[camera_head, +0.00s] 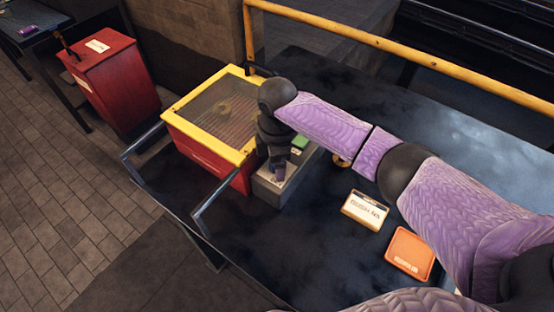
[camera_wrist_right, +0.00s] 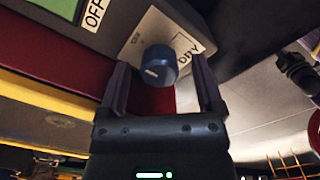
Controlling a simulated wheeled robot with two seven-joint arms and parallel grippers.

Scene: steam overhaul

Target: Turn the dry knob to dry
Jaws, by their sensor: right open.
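The dry knob (camera_wrist_right: 158,65) is a small blue-grey round knob on the grey control box (camera_head: 269,190). In the right wrist view, a pale plate around it reads "DRY" (camera_wrist_right: 188,51) to its right. A short white mark on the knob lies on its lower left part, away from that word. My right gripper (camera_wrist_right: 160,82) is open, with one finger on each side of the knob; I cannot tell whether they touch it. In the head view, my right gripper (camera_head: 278,172) hangs over the control box and hides the knob. My left gripper is out of view.
A red box with a yellow-framed mesh top (camera_head: 239,76) adjoins the control box. A green patch (camera_wrist_right: 48,7) and an "OFF" label (camera_wrist_right: 95,13) are beside the knob plate. A cream card (camera_head: 365,210) and an orange tray (camera_head: 410,253) lie on the dark table (camera_head: 330,270).

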